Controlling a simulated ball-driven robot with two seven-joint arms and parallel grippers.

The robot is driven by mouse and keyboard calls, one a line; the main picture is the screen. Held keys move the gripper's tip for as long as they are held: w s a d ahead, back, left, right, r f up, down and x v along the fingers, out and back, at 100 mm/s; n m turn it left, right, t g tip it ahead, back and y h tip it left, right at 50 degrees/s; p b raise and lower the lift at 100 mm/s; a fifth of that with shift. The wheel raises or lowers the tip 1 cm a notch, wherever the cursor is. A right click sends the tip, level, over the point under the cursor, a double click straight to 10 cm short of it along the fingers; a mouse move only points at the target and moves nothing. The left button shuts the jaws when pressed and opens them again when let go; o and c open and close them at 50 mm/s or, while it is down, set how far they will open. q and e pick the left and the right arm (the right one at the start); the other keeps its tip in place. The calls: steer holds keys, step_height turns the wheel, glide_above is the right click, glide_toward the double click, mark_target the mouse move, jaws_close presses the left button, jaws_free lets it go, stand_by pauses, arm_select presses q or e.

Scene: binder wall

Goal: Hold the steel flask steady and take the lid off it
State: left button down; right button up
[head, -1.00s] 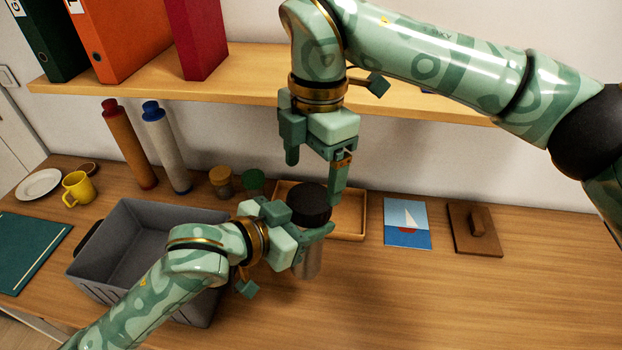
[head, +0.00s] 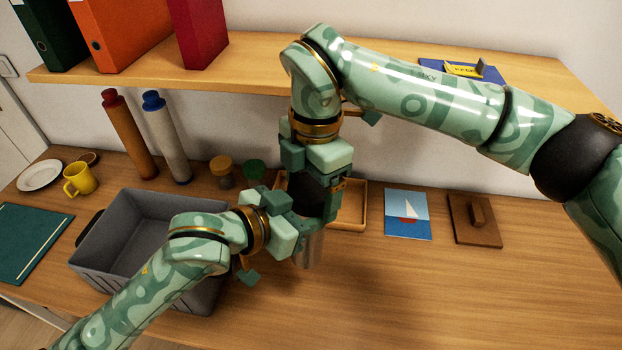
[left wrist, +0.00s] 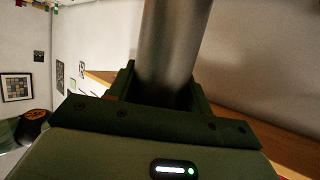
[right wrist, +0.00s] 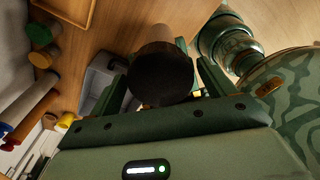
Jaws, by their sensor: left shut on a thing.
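The steel flask (head: 309,252) stands upright on the wooden counter. My left gripper (head: 308,226) is shut on its body; the left wrist view shows the steel body (left wrist: 172,45) between the fingers. The dark lid (head: 303,192) is on top of the flask, mostly hidden behind my right gripper (head: 308,200). The right gripper points down from above, its fingers on either side of the lid. In the right wrist view the dark lid (right wrist: 160,75) sits between the two open fingers, with gaps beside it.
A grey crate (head: 133,275) stands left of the flask. A wooden tray (head: 352,206) lies behind it. Small jars (head: 222,172) stand at the back. A shelf (head: 250,76) runs above. A picture card (head: 408,215) and a brown board (head: 474,221) lie right. The front right counter is clear.

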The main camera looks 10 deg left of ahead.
steer(key=c, duration=0.9)
steer(key=o, duration=1)
steer(key=shift+o, duration=0.2)
steer(key=shift+r, duration=0.1)
